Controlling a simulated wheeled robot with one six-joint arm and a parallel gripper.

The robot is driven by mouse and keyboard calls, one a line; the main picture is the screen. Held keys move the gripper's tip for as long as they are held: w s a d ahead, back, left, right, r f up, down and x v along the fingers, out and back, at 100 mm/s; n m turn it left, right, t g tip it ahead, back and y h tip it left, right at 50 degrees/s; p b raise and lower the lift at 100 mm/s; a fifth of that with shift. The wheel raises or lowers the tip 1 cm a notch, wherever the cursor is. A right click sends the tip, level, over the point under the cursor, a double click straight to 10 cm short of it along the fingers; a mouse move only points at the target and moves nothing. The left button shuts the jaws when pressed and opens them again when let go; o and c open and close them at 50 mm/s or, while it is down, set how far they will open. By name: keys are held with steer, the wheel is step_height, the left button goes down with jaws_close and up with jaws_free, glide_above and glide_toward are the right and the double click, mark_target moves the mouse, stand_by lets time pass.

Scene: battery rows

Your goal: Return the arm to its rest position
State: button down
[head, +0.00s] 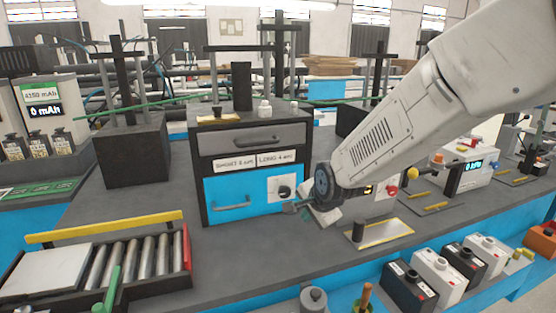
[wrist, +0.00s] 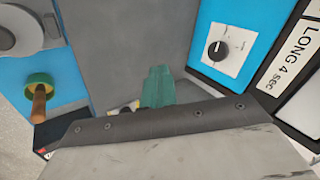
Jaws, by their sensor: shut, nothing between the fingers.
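My arm comes in from the upper right in the head view and reaches down over the bench. My gripper (head: 304,209) is at its end, small and partly hidden by the wrist, just in front of the blue lower front of the drawer cabinet (head: 250,142). In the wrist view my gripper's teal tip (wrist: 158,87) shows beyond the dark wrist edge, shut and empty. A black dial (wrist: 218,50) on a white plate is to its right there; the same dial shows close to my gripper in the head view (head: 284,192). I cannot tell whether my gripper touches the cabinet.
A tray of metal rollers (head: 130,262) lies at front left, with a yellow bar (head: 105,228) behind it. A yellow-edged plate (head: 385,233) is right of my gripper. Several box-shaped batteries (head: 437,272) stand at front right. Grey bench top (head: 250,255) is clear below the cabinet.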

steer(key=s+d+r+n+g, duration=0.2)
steer(key=s+d, duration=0.3)
steer(key=s, duration=0.6)
steer(key=s+d+r+n+g+h, duration=0.1)
steer(key=s+d+r+n, duration=0.4)
steer(key=s, duration=0.7)
steer(key=s+d+r+n+g+h, duration=0.1)
steer(key=s+d+r+n, duration=0.3)
steer(key=s, duration=0.7)
steer(key=d+g, duration=0.1)
steer(key=d, duration=0.1)
steer(key=shift+s+d+g, duration=0.3)
